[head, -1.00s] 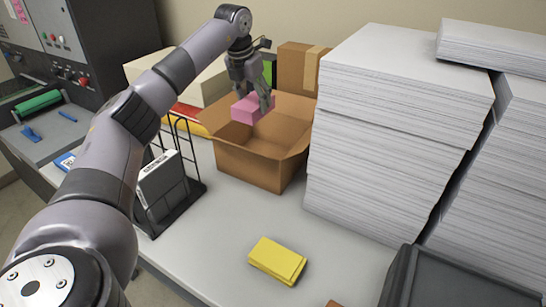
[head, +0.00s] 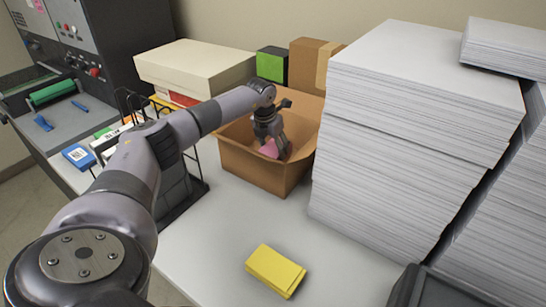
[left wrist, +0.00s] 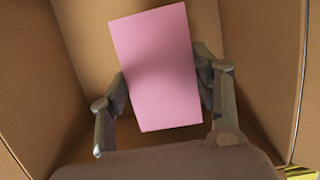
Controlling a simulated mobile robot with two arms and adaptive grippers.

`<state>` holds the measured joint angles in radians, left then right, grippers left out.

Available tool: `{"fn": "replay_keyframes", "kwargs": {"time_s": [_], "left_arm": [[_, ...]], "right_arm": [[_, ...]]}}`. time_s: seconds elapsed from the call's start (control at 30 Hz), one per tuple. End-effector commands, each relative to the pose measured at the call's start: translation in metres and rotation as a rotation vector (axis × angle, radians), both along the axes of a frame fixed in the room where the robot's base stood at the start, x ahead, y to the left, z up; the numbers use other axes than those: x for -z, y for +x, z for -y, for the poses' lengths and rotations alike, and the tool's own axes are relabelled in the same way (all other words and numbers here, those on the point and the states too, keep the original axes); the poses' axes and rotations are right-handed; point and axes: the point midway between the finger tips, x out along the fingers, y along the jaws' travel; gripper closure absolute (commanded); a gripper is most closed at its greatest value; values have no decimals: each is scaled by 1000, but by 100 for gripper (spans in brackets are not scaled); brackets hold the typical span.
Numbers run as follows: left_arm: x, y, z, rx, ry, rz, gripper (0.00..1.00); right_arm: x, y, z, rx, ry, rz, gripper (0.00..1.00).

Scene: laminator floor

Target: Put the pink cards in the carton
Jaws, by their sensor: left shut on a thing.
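The carton (head: 250,170) is an open brown box on the table, with its flaps folded out. The pink cards (head: 269,148) form a small block inside the carton's opening, partly hidden by my gripper and the carton wall in the head view. My left gripper (head: 274,150) reaches down into the carton and is shut on the pink cards. In the left wrist view the pink cards (left wrist: 158,68) sit between both fingers, with brown carton walls around them. I cannot tell whether they touch the carton's bottom. My right gripper is not in view.
Tall stacks of white paper (head: 405,140) stand right of the carton. A yellow card block (head: 275,270) lies on the table in front. A black wire rack (head: 180,195) stands left of the carton. Boxes (head: 195,68) line the back.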

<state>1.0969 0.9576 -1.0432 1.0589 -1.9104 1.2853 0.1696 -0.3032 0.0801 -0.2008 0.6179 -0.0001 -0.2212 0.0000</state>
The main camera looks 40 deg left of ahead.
Motion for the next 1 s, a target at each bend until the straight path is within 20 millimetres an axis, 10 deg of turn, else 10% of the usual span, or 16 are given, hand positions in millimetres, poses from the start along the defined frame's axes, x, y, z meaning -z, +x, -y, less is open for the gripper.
{"fn": "replay_keyframes", "kwargs": {"time_s": [0.47,0.87,0.9,1.0], "left_arm": [[54,0,0,-1,0,0,79],[61,0,0,0,0,2,79],[61,0,0,0,1,1,40],[60,0,0,1,0,0,33]], "right_arm": [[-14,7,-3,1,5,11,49],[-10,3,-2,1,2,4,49],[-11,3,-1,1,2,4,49],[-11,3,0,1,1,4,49]]}}
